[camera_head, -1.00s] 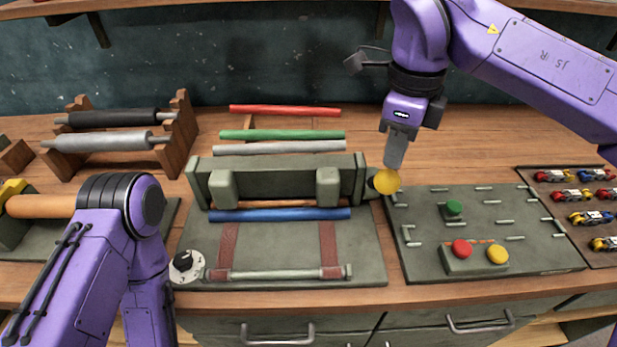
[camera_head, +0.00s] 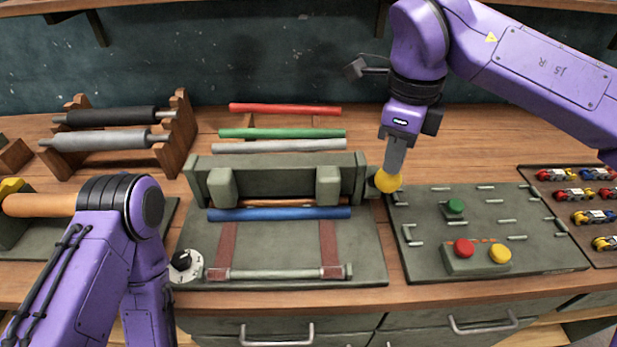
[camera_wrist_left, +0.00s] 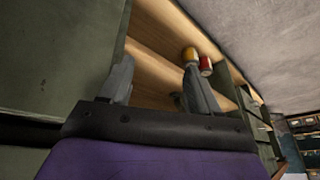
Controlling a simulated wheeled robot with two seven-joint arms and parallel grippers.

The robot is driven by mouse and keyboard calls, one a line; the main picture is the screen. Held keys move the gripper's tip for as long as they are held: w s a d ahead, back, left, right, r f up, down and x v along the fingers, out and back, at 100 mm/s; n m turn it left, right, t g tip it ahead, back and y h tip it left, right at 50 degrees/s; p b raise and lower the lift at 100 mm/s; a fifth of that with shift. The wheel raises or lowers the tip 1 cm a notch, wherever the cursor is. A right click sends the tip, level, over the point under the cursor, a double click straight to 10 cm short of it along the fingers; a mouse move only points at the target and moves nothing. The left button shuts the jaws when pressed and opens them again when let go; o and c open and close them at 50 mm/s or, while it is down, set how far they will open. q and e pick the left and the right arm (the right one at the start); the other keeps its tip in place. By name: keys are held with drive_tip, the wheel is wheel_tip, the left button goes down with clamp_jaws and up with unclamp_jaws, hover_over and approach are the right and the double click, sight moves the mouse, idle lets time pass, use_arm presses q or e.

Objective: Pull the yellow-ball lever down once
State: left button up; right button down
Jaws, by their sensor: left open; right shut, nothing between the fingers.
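The yellow ball (camera_head: 388,180) of the lever sits at the right end of the green press-like machine (camera_head: 275,170), beside its dark side hub. My right gripper (camera_head: 393,165) comes down from above with its fingers shut and empty. Its fingertips are at the top of the ball and appear to touch it; they partly cover the lever there. My left arm stands at the lower left of the head view, with its gripper out of sight below the table edge. In the left wrist view my left gripper (camera_wrist_left: 155,85) is open and empty in front of cabinet shelves.
A green panel (camera_head: 425,262) with pegs, a green knob and red and yellow buttons lies right of the lever. A tray (camera_head: 562,205) of toy cars is further right. Coloured rods lie behind the machine. A roller rack (camera_head: 180,130) stands at the left.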

drive_tip(key=shift+s+f, duration=0.35)
drive_tip(key=shift+s, duration=0.1)
drive_tip(key=shift+b, duration=0.3)
drive_tip(key=shift+s+f+b, duration=0.4)
drive_tip(key=shift+s+f, duration=0.05)
drive_tip(key=shift+f, duration=0.2)
drive_tip(key=shift+s+f+b, duration=0.4)
drive_tip(key=shift+f+b, duration=0.05)
drive_tip(key=shift+f, duration=0.1)
drive_tip(key=shift+s+d+f+b, duration=0.1)
drive_tip(key=shift+s+f+b, duration=0.25)
drive_tip(key=shift+f+b, duration=0.1)
